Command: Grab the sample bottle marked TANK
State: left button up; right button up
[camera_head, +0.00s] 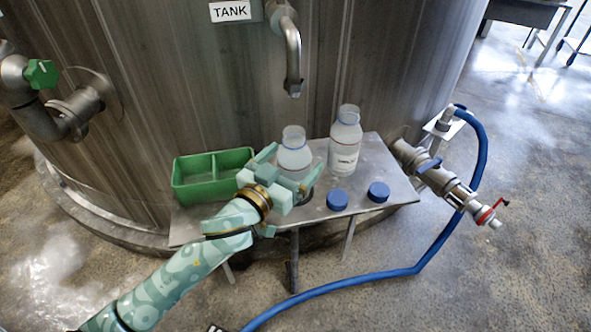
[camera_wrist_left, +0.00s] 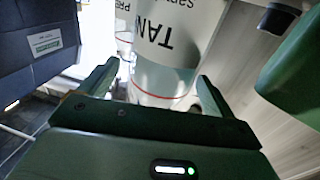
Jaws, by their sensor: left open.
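The sample bottle marked TANK (camera_head: 294,157) is clear and stands upright on the steel shelf. Its label starts "TAN" upside down in the left wrist view (camera_wrist_left: 168,45), with the rest cut off, and a red line rings the bottle below. My left gripper (camera_head: 289,166) is open, with one finger on each side of this bottle. In the left wrist view, the bottle is between the open fingers (camera_wrist_left: 157,80); I cannot tell whether either finger touches it. A second clear bottle (camera_head: 345,140) with a white label stands just behind and right. My right gripper is not in view.
A green divided tray (camera_head: 213,176) sits left on the shelf (camera_head: 385,163). Two blue caps (camera_head: 337,199) (camera_head: 378,191) lie at front right. A steel spout (camera_head: 292,55) hangs above the bottles from the tank (camera_head: 170,80). A blue hose (camera_head: 400,271) runs below.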

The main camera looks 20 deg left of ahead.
pick_arm(q)
jog(key=x, duration=0.2)
jog(key=b+x, duration=0.1)
jog(key=shift+w+f, duration=0.25)
jog(key=shift+r, duration=0.1)
jog(key=shift+r, duration=0.1)
jog(key=c, duration=1.5)
